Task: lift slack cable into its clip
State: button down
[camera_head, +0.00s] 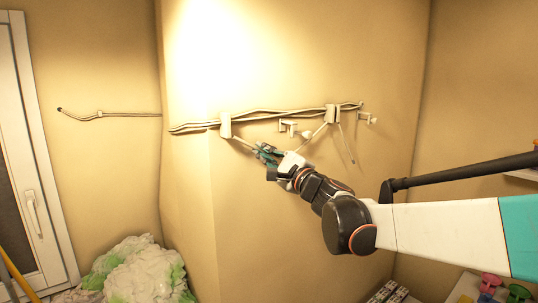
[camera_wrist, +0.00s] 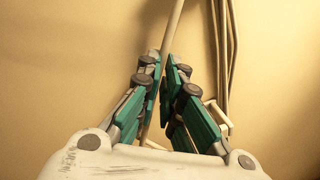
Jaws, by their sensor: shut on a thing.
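A slack pale cable (camera_head: 242,142) sags below a bundle of cables (camera_head: 270,113) on the wall, between two white clips, one left (camera_head: 225,125) and one right (camera_head: 332,114). My gripper (camera_head: 266,153) is at the sagging part and shut on it. In the wrist view the cable (camera_wrist: 173,28) runs up between the teal fingers of my gripper (camera_wrist: 163,65). A white clip (camera_head: 288,127) sits on the wall between the two others, up and right of my gripper, without the slack cable visibly in it. A white bracket-like part (camera_wrist: 218,118) shows beside the right finger.
A loose cable end (camera_head: 350,150) hangs at the right, near a small white wall fitting (camera_head: 367,118). The wall corner lies left of my gripper. A white-green heap (camera_head: 135,270) is on the floor at lower left. The wall below the cables is bare.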

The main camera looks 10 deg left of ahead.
jog(key=r+n, duration=0.2)
jog(key=w+d+r+n+g+y, duration=0.1)
jog(key=shift+n, duration=0.4)
jog(key=shift+w+r+n+g+p, duration=0.1)
jog(key=shift+r+n+g+p, duration=0.3)
jog(key=shift+r+n, duration=1.15)
jog(key=shift+f, duration=0.15)
jog(key=c, duration=1.8)
grip_release()
jog(key=shift+o, duration=0.2)
jog(key=shift+d, duration=0.1)
jog(key=v, duration=1.2)
jog(key=shift+w+f, duration=0.1)
jog(key=shift+f, duration=0.1)
